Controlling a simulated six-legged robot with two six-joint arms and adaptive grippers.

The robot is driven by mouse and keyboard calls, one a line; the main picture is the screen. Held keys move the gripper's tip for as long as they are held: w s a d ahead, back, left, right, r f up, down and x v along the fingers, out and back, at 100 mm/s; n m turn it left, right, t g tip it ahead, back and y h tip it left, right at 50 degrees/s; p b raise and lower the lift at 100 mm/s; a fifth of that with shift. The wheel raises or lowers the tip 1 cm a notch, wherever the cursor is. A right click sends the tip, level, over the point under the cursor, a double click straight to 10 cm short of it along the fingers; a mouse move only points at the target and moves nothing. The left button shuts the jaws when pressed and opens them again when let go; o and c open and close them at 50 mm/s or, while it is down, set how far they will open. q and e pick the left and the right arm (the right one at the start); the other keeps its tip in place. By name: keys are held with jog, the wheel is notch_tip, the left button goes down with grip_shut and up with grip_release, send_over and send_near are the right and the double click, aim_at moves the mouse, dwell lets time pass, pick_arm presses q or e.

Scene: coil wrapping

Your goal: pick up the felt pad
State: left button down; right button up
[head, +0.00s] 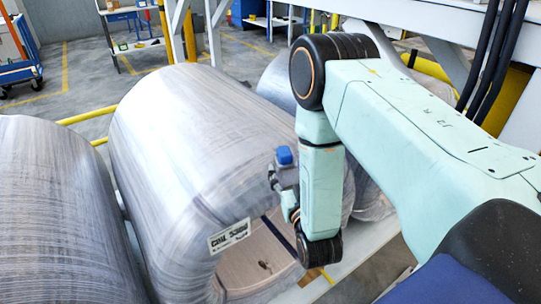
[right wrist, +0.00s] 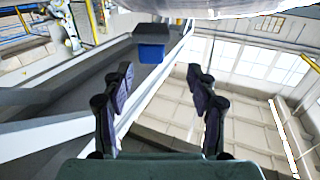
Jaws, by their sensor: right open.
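A small blue block with a grey part (head: 284,156) shows at the end of the middle wrapped coil (head: 190,140), just above my right gripper (head: 280,192). A blue block with a dark grey part (right wrist: 152,54) also shows in the right wrist view, ahead of the fingers and between their lines. It looks like the same thing; I cannot tell for sure that it is the felt pad. My right gripper is open and empty, its two dark fingers (right wrist: 160,85) spread apart and clear of the block. My left gripper is not in view.
Another wrapped coil (head: 60,215) stands at the left, and a third is partly hidden behind my right arm. The middle coil has a white label (head: 229,236). A yellow rail (head: 90,116) runs behind the coils. A blue cart (head: 18,52) stands far left on open floor.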

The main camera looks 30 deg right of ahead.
aim_at(287, 157)
jog(key=shift+w+a, duration=0.1)
jog(key=shift+w, duration=0.2)
jog(key=w+d, duration=0.2)
jog(key=d, duration=0.1)
jog(key=shift+w+d+r, duration=0.1)
jog(key=shift+w+r, duration=0.05)
jog(key=shift+w, duration=0.2)
jog(key=shift+w+r+p, duration=0.1)
jog(key=shift+w+p, duration=0.2)
jog(key=shift+w, duration=1.5)
jog(key=shift+d, duration=0.4)
jog(key=shift+c, duration=0.4)
jog(key=shift+a, duration=0.4)
jog(key=c, duration=0.4)
jog(key=shift+d, duration=0.25)
jog(key=c, duration=0.5)
grip_shut()
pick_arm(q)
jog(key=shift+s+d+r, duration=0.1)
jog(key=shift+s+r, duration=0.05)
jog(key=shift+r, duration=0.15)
pick_arm(e)
jog(key=shift+a, duration=0.15)
